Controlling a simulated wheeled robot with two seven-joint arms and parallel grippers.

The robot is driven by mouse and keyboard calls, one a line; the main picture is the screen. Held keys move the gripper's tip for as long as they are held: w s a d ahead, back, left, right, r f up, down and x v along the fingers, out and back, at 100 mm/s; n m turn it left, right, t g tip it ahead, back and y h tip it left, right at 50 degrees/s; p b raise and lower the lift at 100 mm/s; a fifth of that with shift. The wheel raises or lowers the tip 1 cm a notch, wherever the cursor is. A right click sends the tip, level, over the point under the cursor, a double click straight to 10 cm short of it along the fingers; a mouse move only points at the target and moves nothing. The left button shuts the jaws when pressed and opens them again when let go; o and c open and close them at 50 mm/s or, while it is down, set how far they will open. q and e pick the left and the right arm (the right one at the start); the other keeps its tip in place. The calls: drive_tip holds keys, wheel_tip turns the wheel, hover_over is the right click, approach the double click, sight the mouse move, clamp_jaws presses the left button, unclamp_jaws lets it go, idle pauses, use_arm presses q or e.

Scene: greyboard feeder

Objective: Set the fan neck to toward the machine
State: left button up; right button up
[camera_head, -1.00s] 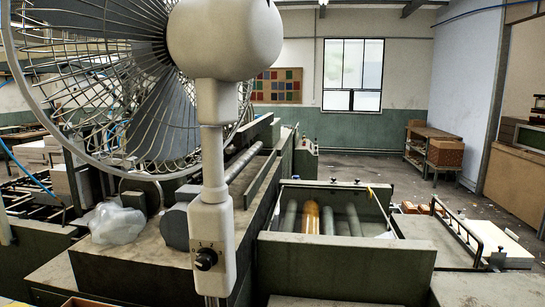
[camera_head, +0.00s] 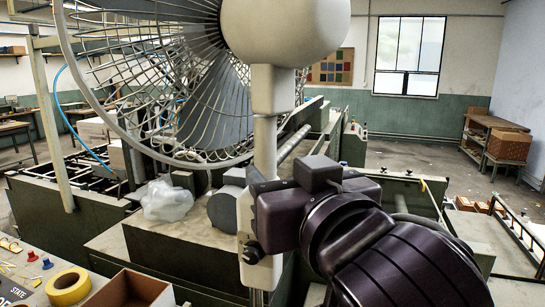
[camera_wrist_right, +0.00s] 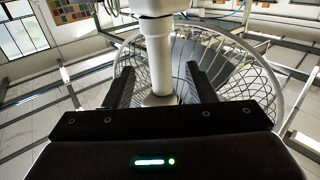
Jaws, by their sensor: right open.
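The fan stands close in front of me in the head view. Its wire cage (camera_head: 165,85) is at the left and its round pale motor housing (camera_head: 285,30) is at the top. The fan neck (camera_head: 265,135) runs down to a thicker column with a dark knob (camera_head: 252,252). My right gripper (camera_head: 252,215) comes in from the lower right and is at the column, partly covering it. In the right wrist view its two dark fingers (camera_wrist_right: 160,80) are open, one on each side of the pale post (camera_wrist_right: 160,55), with gaps showing. My left gripper is not in view.
A green machine with rollers stands behind the fan. A clear plastic bag (camera_head: 167,201) lies on the bench left of the post. Yellow tape (camera_head: 68,287) and an open box (camera_head: 128,290) are at the lower left. A wooden shelf (camera_head: 480,135) is far right.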

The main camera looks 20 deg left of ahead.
sight(267, 162)
drive_tip(key=p+x, duration=0.1)
drive_tip(key=x, duration=0.3)
drive_tip(key=shift+w+r, duration=0.1)
drive_tip(key=shift+w, duration=0.05)
drive_tip(key=shift+w+a, duration=0.4)
drive_tip(key=shift+w, duration=0.1)
drive_tip(key=c, duration=1)
drive_tip(key=h+b, duration=0.1)
drive_tip(key=b, duration=0.1)
drive_tip(key=m+t+h+b, duration=0.1)
drive_tip(key=b, duration=0.2)
drive_tip(key=shift+s+a+f+m+b, duration=0.1)
drive_tip(key=shift+f+m+b, duration=0.2)
drive_tip(key=shift+f+b, duration=0.05)
drive_tip(key=shift+r+m+t+h+b, duration=0.2)
drive_tip(key=shift+m+t+h+b, duration=0.1)
drive_tip(key=shift+t+h+b, duration=0.15)
